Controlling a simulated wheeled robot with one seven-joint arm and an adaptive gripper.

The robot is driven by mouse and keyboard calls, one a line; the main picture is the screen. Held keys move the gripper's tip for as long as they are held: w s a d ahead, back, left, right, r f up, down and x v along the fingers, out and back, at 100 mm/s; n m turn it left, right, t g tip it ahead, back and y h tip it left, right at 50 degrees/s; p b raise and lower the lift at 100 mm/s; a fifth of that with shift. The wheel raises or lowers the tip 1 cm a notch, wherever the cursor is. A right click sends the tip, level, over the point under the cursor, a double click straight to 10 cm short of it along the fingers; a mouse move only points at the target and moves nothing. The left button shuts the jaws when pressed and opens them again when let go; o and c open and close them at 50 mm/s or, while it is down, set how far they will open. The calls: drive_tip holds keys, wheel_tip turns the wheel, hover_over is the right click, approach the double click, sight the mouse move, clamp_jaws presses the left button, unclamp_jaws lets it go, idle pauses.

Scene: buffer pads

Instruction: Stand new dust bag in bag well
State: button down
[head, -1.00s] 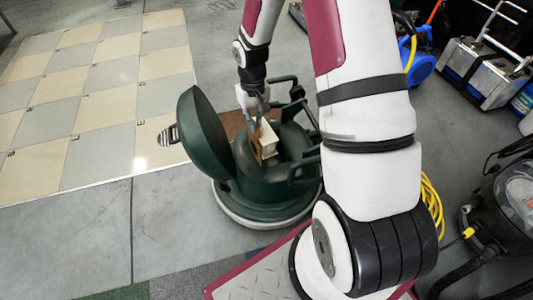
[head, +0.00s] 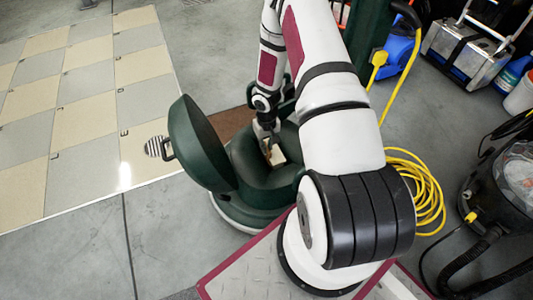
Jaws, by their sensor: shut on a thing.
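A dark green floor machine (head: 258,200) stands on the concrete with its round lid (head: 198,145) swung open to the left. My gripper (head: 270,142) points down over the machine's open top and is shut on the dust bag (head: 277,156), a small cream block with a brown side. The bag sits low, at or inside the opening of the bag well. The well's rim and my gripper hide its lower part, so I cannot tell whether it touches the bottom. My arm covers the machine's right side.
A coiled yellow cable (head: 428,195) lies right of my arm. A black vacuum (head: 500,195) stands at the far right, with metal cases (head: 462,50) behind. Concrete at front left is clear.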

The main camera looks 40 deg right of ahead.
drive_tip(key=shift+f+b, duration=0.7)
drive_tip(key=shift+f, duration=1.1)
drive_tip(key=shift+f, duration=0.15)
drive_tip(key=c, duration=1.9)
unclamp_jaws()
drive_tip(key=shift+c, duration=0.2)
drive_tip(key=shift+o, duration=0.2)
